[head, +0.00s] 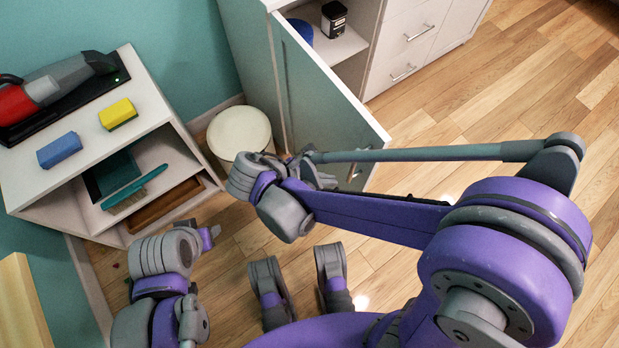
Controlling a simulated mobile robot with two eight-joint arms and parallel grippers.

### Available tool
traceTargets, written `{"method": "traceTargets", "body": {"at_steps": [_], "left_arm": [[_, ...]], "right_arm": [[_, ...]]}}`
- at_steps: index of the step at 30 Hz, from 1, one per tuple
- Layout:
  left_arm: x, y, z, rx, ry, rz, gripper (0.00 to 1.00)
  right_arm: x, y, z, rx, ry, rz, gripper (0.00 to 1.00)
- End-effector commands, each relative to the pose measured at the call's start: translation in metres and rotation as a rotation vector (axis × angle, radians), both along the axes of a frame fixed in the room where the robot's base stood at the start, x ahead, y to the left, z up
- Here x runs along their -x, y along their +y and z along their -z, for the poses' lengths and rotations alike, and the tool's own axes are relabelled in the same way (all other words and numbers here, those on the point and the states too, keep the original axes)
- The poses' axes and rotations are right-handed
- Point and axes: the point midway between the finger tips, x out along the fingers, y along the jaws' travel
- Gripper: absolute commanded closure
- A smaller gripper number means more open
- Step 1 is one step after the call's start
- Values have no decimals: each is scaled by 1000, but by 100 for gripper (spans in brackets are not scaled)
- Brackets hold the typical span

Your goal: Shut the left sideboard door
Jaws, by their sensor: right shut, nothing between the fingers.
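The left sideboard door (315,100) stands wide open, swung out from the white sideboard (385,50) towards me. Its teal-looking face is turned to the left and a small handle (353,173) shows near its free lower corner. My right gripper (318,168) is at the door's lower part, by the handle side; its fingers are small and partly hidden by my wrist, and I cannot tell whether it touches the door. It is shut and empty. My left arm is low at the left, with its gripper (212,236) near the floor, its fingers hard to make out.
Inside the open sideboard are a black jar (334,18) and a blue round item (301,30). A cream bin (239,132) stands between the door and a white shelf unit (150,110) holding sponges, a hand vacuum and a brush. Wooden floor is clear at the right.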

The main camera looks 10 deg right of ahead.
Motion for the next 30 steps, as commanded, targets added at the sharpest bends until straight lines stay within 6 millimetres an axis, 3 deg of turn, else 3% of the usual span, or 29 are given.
{"method": "traceTargets", "body": {"at_steps": [6, 23, 30], "left_arm": [[0, 0, 3, 0, 1, 0, 50], [0, 0, 3, 0, 1, 0, 50], [0, 0, 1, 0, 0, 0, 50]], "right_arm": [[-3, -23, -1, 0, -1, 1, 100], [-4, -32, -2, 0, -1, -11, 100], [-11, -71, -2, 1, -2, -91, 100]]}}
